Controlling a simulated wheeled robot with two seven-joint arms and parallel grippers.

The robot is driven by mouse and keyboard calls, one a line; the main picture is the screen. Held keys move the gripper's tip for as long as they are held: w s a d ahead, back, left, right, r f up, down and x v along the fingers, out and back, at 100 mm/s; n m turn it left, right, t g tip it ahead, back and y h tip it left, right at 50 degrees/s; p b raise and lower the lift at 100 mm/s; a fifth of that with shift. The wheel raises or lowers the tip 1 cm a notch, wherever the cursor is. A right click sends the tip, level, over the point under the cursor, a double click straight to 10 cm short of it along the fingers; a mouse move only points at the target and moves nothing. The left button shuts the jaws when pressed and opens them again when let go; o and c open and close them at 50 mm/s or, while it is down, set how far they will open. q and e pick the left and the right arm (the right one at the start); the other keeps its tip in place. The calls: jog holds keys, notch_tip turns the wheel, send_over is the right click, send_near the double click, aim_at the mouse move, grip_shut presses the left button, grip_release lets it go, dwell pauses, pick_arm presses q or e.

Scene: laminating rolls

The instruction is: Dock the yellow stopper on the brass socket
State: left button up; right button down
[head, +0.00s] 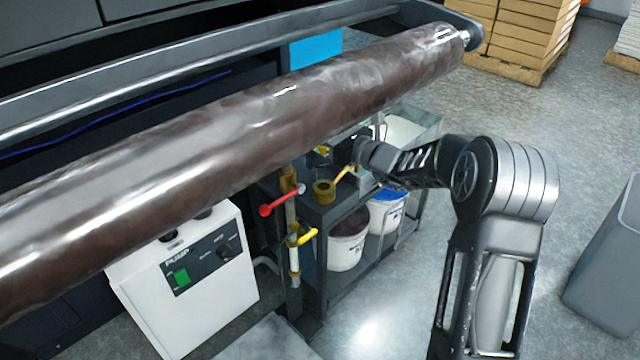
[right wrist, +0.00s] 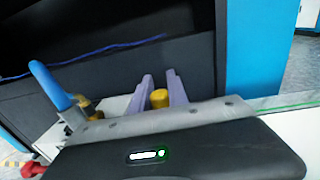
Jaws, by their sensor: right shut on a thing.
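A yellow stopper (right wrist: 159,97) sits between the two pale purple fingers of my right gripper (right wrist: 161,90) in the right wrist view. The gripper is shut on it. In the head view my right gripper (head: 335,153) reaches in from the right, just under the big roll, which partly hides its tip. A small yellow piece shows there. I cannot make out the socket in the right wrist view. My left gripper is not in view.
The dark glossy roll (head: 230,120) crosses above the work area. A pipe with red (head: 282,200) and yellow (head: 306,237) valve handles stands left of the socket. A white pump box (head: 185,280) is further left. Buckets (head: 346,246) sit on the cart's lower shelf.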

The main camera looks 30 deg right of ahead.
notch_tip(320, 180, down, 6)
jog(key=b, duration=0.2)
jog(key=shift+f, duration=0.15)
jog(key=shift+f+b, duration=0.85)
jog(key=shift+f, duration=1.05)
jog(key=shift+f, duration=0.1)
jog(key=c, duration=1.7)
grip_release()
jog(key=shift+f, duration=0.1)
jog(key=shift+c, duration=0.2)
jog(key=o, duration=0.5)
jog(key=shift+c, duration=0.2)
